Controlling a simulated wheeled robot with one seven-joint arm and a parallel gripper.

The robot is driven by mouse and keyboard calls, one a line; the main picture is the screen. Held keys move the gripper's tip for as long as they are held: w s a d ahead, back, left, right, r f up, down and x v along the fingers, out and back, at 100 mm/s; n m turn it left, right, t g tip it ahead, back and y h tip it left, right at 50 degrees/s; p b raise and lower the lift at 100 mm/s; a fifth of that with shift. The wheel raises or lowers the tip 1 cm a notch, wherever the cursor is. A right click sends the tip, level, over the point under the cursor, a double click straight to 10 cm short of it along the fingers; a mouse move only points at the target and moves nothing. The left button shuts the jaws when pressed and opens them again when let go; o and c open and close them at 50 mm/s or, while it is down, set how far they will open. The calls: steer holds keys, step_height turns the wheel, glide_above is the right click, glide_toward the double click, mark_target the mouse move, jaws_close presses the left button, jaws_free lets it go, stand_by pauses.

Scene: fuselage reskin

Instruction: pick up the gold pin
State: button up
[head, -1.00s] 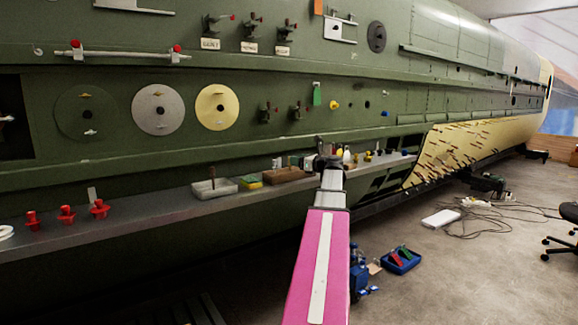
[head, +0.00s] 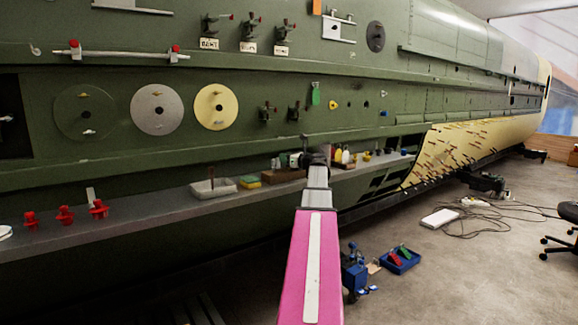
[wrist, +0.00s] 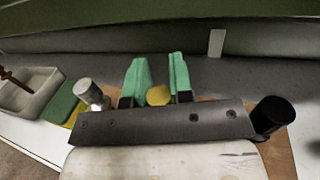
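The gold pin (wrist: 159,95) shows as a round gold top in the wrist view, low in the gap between my fingers. The rest of it is hidden behind my gripper body. My gripper (wrist: 159,80) has two green fingers standing apart, with the gold top between their bases; I see no firm contact. In the head view my gripper (head: 316,156) is over the grey shelf along the fuselage, at the right end of the brown wooden block (head: 284,175). I cannot make out the gold pin in the head view.
A pale tray (head: 213,188) and a green-yellow sponge (head: 248,181) lie left of the block. Red pieces (head: 65,215) stand farther left on the shelf. Small bottles (head: 346,157) stand to the right. The green fuselage wall rises close behind the shelf.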

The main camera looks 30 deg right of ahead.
jaws_close()
